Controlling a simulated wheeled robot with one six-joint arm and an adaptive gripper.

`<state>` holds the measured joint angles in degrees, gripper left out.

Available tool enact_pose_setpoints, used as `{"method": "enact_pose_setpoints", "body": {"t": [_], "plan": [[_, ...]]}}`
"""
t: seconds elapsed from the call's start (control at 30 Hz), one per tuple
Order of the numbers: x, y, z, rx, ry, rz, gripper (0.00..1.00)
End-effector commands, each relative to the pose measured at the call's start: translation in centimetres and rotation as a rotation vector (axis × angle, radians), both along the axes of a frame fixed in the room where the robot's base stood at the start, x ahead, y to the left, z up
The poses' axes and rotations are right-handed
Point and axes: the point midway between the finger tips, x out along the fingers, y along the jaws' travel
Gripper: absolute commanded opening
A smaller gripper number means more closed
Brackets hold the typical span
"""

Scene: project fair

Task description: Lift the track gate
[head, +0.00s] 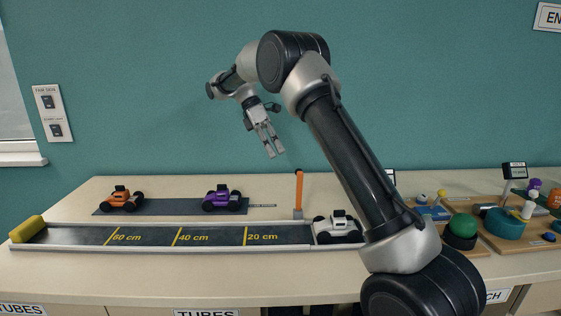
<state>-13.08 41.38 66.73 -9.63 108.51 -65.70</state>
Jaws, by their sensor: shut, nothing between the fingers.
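The track gate (299,188) is an orange bar with a dark upper end on a small grey base. The bar stands upright at the back edge of the track, beside the white car (334,226). The car stands at the right end of the dark track (210,236), partly behind my arm. My gripper (275,155) is shut and empty. It hangs in the air above and to the left of the gate's upper end, fingers pointing down, apart from the gate in the picture.
The track has yellow distance marks and a yellow bumper (27,229) at its left end. Orange (122,199) and purple (221,199) cars sit on a dark mat behind it. Wooden boards with coloured parts (506,222) fill the right side. The air left of my gripper is clear.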

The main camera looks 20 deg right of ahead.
Motion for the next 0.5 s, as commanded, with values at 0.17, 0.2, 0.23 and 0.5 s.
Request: {"method": "enact_pose_setpoints", "body": {"t": [0.17,0.2,0.23,0.5], "plan": [[0.5,-0.6,2.4,0.005,-0.026,-0.016,0.29],[0.4,-1.0,3.7,0.010,-0.046,-0.023,0.36],[0.0,-1.4,4.6,0.013,-0.059,-0.030,0.41],[-6.8,-5.6,10.1,-0.002,-0.280,-0.289,0.41]]}}
